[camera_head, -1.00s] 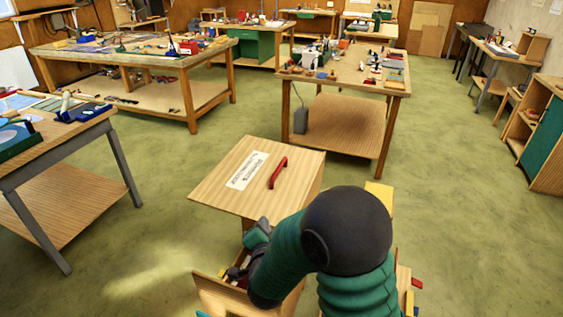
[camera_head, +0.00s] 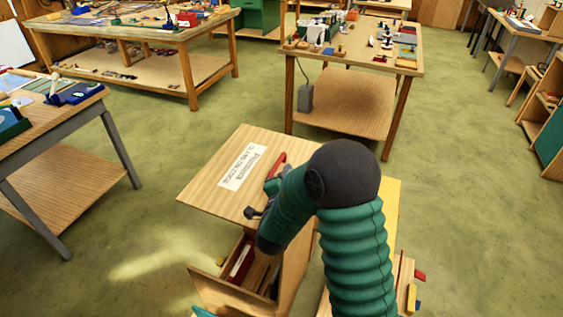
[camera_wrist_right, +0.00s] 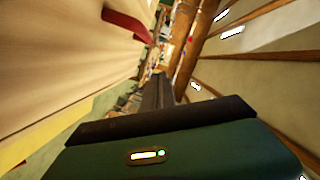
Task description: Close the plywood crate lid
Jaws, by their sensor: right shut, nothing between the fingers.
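The plywood crate lid (camera_head: 215,190) is raised at the far side of the open crate (camera_head: 290,275). It carries a white label (camera_head: 242,167) and a red handle (camera_head: 277,163). The crate's interior shows below the lid, with a red item and dark items inside. My right gripper (camera_head: 256,212) is beside the lid's near right part, close to the handle and partly hidden by my arm; I cannot tell if it touches. In the right wrist view its fingers (camera_wrist_right: 157,92) are shut and empty, with the lid face (camera_wrist_right: 60,60) and handle (camera_wrist_right: 128,24) at left. My left gripper is not in view.
A workbench (camera_head: 350,100) with small items stands behind the crate. A grey-legged table (camera_head: 65,150) stands at left. Yellow and red pieces (camera_head: 415,290) are at the crate's right.

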